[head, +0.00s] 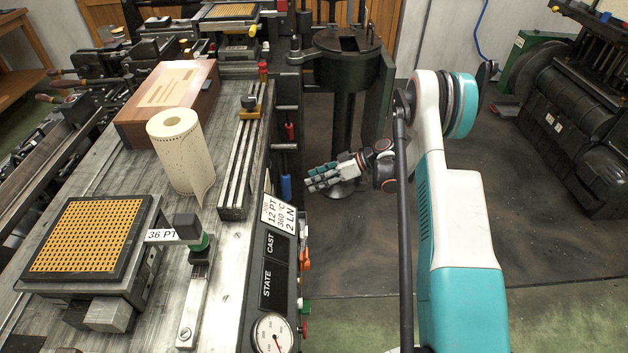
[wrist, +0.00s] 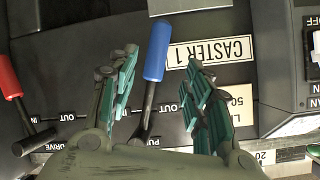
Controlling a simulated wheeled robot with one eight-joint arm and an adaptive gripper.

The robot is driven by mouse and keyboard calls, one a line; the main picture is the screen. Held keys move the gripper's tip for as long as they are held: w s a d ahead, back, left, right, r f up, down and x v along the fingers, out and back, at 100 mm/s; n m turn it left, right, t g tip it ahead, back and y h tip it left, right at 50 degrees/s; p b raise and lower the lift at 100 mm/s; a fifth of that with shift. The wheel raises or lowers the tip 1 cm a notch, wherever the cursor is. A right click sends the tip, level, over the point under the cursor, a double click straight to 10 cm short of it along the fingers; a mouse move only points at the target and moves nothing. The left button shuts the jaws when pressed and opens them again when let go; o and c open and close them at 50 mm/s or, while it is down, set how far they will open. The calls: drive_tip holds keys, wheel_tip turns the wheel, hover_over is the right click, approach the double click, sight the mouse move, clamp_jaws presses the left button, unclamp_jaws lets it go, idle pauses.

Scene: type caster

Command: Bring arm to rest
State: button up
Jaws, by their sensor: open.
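My gripper (head: 324,176) is at the end of my white and teal arm, to the right of the caster bench in the head view. It hangs in free space beside the bench's side panel. In the wrist view my gripper (wrist: 160,95) is open, with its two teal fingers apart and nothing between them. A blue-handled lever (wrist: 157,50) shows beyond the fingers, on the dark panel labelled CASTER 1 (wrist: 222,52). I cannot tell how far the fingertips are from it, but no grip on it shows.
The bench holds a paper roll (head: 180,150), a brown box (head: 168,100), a yellow grid plate (head: 88,236) and a gauge (head: 272,333). A red-handled lever (wrist: 10,78) is at the wrist view's left. A dark cylindrical pot (head: 345,55) stands behind my gripper.

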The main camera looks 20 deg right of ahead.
drive_tip(key=s+a+r+m+h, duration=0.1)
drive_tip(key=a+r+m+h, duration=0.25)
drive_tip(key=r, duration=1.25)
drive_tip(key=s+a+r+m+h, duration=0.2)
drive_tip(key=s+r+h, duration=0.2)
drive_tip(key=s+r, duration=0.6)
drive_tip(key=s+a+r+m+t+h+p, duration=0.1)
drive_tip(key=s+r+h, duration=0.1)
drive_tip(key=s+r, duration=0.3)
drive_tip(key=s+r+m+t+h, duration=0.15)
drive_tip(key=s+r, duration=0.25)
drive_tip(key=s, duration=0.4)
drive_tip(key=s+f+m+b, duration=0.1)
drive_tip(key=s+f, duration=0.2)
drive_tip(key=s, duration=0.7)
drive_tip(key=shift+s+f+m+t+h, duration=0.25)
drive_tip(key=shift+f+m+t+h, duration=0.05)
drive_tip(key=shift+m+t+h, duration=0.1)
